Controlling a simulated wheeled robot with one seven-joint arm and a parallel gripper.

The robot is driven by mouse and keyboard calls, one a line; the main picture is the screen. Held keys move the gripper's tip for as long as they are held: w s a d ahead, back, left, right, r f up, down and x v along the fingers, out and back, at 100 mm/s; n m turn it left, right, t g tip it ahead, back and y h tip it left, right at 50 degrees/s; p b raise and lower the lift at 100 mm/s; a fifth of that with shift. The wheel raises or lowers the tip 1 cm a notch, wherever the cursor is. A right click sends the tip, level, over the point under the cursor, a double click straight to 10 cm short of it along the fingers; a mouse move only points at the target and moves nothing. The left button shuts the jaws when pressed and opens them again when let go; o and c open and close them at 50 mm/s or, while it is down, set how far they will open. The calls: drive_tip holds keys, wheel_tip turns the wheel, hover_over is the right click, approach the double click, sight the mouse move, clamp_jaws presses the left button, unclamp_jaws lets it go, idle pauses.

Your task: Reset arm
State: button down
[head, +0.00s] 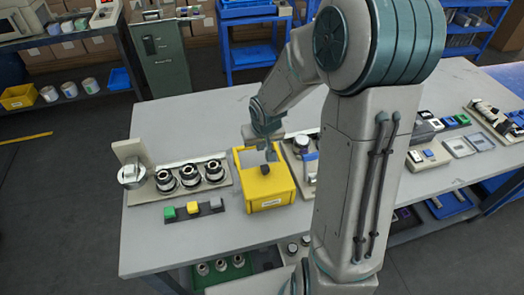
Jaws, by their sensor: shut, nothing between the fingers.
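My gripper (270,153) hangs from my arm over the yellow bin (268,204) on the grey table, pointing down. Its fingers are shut and hold nothing. A small dark object (265,169) shows in the bin just below the fingertips; whether they touch it I cannot tell. My arm rises from the front, bends at the top and reaches down to the left. It hides part of the table behind it.
Left of the bin stand a tray of black-and-silver round parts (191,179), a strip with green, yellow and grey blocks (194,210) and a metal fixture (131,176). Devices (428,157) fill the right side. The table's back left (190,120) is clear.

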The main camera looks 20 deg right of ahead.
drive_tip(key=s+r, duration=0.8)
drive_tip(key=s, duration=0.2)
drive_tip(key=s+r, duration=0.8)
drive_tip(key=s, duration=0.3)
drive_tip(key=shift+s+r+p, duration=0.3)
drive_tip(key=shift+p, duration=0.1)
drive_tip(key=shift+s+a, duration=0.1)
drive_tip(key=shift+a, duration=0.05)
